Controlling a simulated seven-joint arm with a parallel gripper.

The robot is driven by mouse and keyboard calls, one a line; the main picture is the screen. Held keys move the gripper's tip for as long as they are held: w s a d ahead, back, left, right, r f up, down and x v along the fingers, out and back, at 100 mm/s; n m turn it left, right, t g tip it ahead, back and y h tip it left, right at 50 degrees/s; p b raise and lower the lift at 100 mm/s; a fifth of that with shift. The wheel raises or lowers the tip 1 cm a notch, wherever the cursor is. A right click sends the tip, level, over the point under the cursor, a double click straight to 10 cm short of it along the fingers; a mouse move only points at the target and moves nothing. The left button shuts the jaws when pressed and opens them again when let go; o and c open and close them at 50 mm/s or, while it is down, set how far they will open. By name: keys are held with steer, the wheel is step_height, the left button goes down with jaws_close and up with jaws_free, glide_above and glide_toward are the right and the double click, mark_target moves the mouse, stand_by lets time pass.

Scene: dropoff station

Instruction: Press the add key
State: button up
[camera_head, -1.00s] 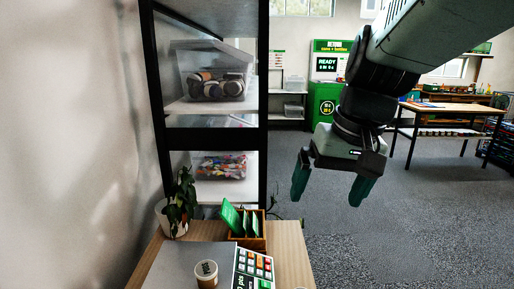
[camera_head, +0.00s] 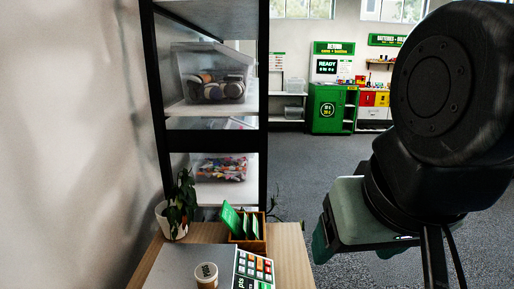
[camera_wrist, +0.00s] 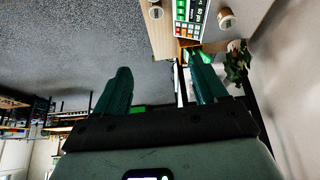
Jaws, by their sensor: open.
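A keypad panel (camera_head: 254,268) with rows of coloured keys lies on the wooden table, cut off by the bottom edge of the head view. It also shows at the top of the wrist view (camera_wrist: 190,16). The key labels are too small to read, so I cannot tell which is the add key. My gripper (camera_head: 352,252) is in the air to the right of the table in the head view. Its two dark green fingers stand apart and empty, clear of the keypad, as the wrist view (camera_wrist: 161,65) shows.
A lidded cup (camera_head: 206,275) stands left of the keypad. A wooden holder with green cards (camera_head: 247,238) is behind it, and a potted plant (camera_head: 176,210) at the back left. Tall shelving (camera_head: 263,100) rises behind the table. Open floor lies to the right.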

jaws_close()
stand_by(1.4)
